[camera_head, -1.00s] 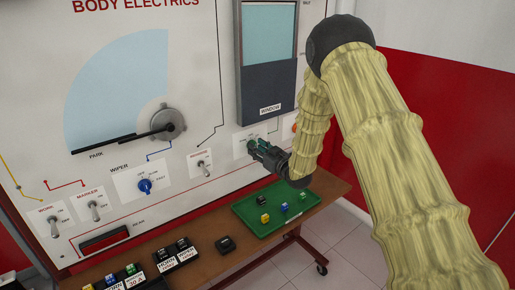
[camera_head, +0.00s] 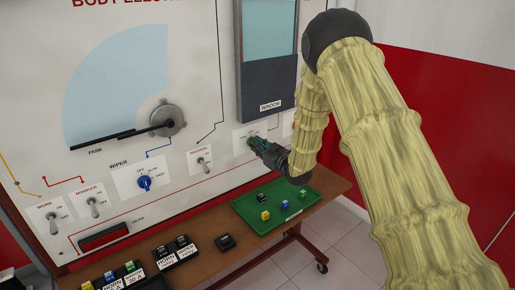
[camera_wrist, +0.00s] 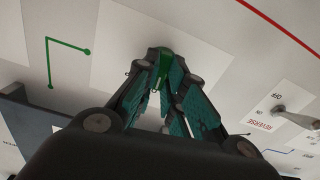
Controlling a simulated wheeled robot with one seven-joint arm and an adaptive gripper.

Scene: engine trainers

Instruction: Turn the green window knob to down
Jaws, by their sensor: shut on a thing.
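The green window knob (camera_wrist: 164,62) sits on a white label plate (camera_wrist: 125,45) on the upright board. In the wrist view my gripper (camera_wrist: 163,75) has its two teal-padded fingers closed around the knob. In the head view my gripper (camera_head: 257,143) reaches the plate below the window panel, and its fingers hide most of the knob. The plate's lettering is too covered or small to read, so I cannot tell the knob's setting. The window panel (camera_head: 268,92) shows a pale blue pane above a dark grey lower part.
The reverse toggle switch (camera_head: 203,163) stands left of the knob and also shows in the wrist view (camera_wrist: 280,108). The blue wiper knob (camera_head: 144,183) is farther left. Below is a green tray (camera_head: 250,212) with small coloured blocks on a brown bench. An orange part (camera_head: 292,125) is close right.

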